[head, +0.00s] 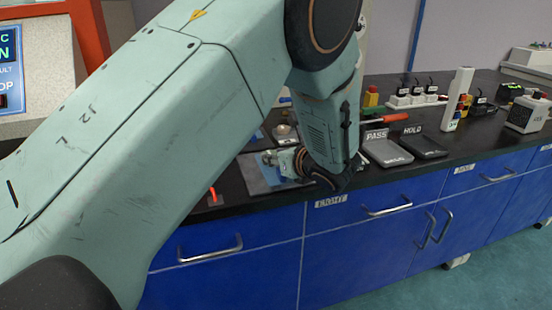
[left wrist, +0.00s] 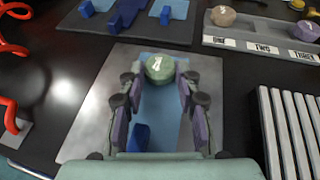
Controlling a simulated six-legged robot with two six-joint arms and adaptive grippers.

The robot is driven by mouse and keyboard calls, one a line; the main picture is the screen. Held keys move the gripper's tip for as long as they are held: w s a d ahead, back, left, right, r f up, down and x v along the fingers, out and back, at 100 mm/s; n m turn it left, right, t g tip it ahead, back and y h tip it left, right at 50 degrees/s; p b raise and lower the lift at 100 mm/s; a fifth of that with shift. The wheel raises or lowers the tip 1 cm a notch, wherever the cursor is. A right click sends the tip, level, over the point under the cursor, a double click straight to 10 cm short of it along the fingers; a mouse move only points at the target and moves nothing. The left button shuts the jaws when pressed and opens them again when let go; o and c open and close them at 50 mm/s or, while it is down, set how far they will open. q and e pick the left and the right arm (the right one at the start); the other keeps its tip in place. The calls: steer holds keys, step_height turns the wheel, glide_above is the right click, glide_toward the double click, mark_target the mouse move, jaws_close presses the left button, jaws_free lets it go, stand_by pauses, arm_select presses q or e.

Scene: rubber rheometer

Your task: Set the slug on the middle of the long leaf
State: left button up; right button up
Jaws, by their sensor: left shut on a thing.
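My left gripper (left wrist: 160,76) is shut on a round green slug (left wrist: 159,67) marked 4, held between its fingertips. In the left wrist view the slug is over the far part of a long light-blue leaf (left wrist: 162,128) on a grey metal plate (left wrist: 90,125). I cannot tell whether the slug touches the leaf. A dark-blue block (left wrist: 140,137) stands nearer on the leaf's left side. In the head view my left gripper (head: 272,160) is low over the plate (head: 255,184), and my arm hides much around it. My right gripper is not in view.
A rack (left wrist: 250,40) labelled ONE, TWO, THREE holds slugs at the upper right in the left wrist view. A dark mat with blue pieces (left wrist: 185,30) lies beyond the plate. Red coils (left wrist: 10,88) stand left. PASS (head: 385,152) and HOLD (head: 425,146) trays lie right.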

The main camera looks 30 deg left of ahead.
arm_select(q)
steer(key=shift+s+d, duration=0.1)
steer(key=shift+s, duration=0.05)
steer(key=shift+f, duration=0.1)
steer(key=o, duration=0.9)
steer(key=shift+c, duration=0.2)
